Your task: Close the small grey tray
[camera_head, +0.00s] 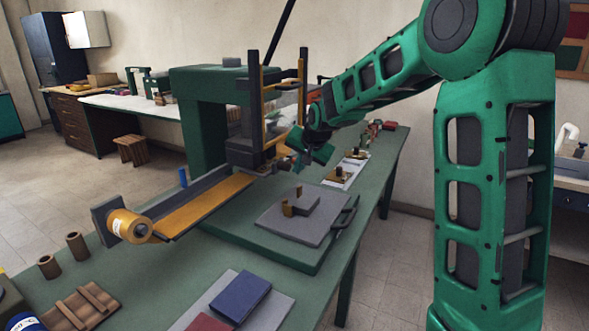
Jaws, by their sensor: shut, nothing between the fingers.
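I cannot tell for certain which part is the small grey tray. A flat grey plate (278,228) lies on a green base at the front of the green machine (208,100), with a stepped grey block and a small yellowish piece on it. A dark handle (346,216) sticks out at its right side. My gripper (288,164) is beside the machine's upright yellow-and-grey frame, above and behind the plate and apart from it. It is small in the view, shut and empty. My wrist partly hides what is behind it.
A yellow-topped rail (207,202) with a yellow roll (129,226) runs to the left. A pale strip with small parts (347,172) lies right of the machine. Blue and red books (240,297) lie at the front. Two brown cups and a wooden rack stand at front left.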

